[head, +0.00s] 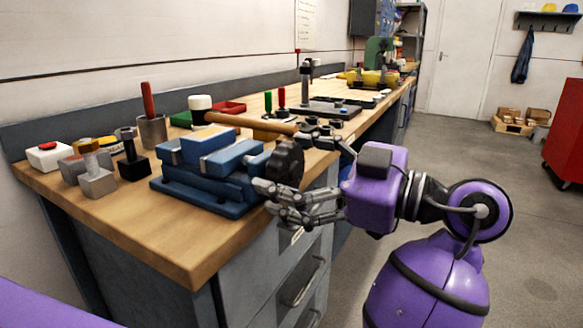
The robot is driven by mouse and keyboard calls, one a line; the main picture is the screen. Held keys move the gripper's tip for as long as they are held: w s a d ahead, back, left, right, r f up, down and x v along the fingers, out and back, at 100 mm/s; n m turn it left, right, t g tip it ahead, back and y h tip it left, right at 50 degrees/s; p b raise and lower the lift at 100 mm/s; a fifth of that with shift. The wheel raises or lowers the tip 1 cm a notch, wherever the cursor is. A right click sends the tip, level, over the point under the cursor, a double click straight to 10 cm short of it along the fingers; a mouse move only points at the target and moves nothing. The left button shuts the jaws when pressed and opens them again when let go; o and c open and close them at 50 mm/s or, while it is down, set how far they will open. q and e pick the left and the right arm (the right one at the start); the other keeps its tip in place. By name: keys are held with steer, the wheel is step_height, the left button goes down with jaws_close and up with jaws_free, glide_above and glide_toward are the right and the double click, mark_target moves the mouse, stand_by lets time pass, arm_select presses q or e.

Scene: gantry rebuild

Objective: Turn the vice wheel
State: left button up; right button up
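The blue vice (208,170) sits on the wooden bench near its front edge. Its dark round wheel (285,162) faces right, toward the bench edge. I cannot tell whether the fingers touch the wheel. The gripper looks open and hides part of the wheel's right side. My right gripper is not in view.
A mallet (201,104) lies behind the vice, its handle reaching toward the gripper. Bolts on blocks (96,178), a cup with a red-handled tool (152,131) and a red-button box (48,156) stand left. Grey drawers (290,278) lie below. The floor right is mostly clear.

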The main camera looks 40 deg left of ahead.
arm_select(q)
steer(key=v, duration=1.2)
steer(key=shift+w+a, duration=0.1)
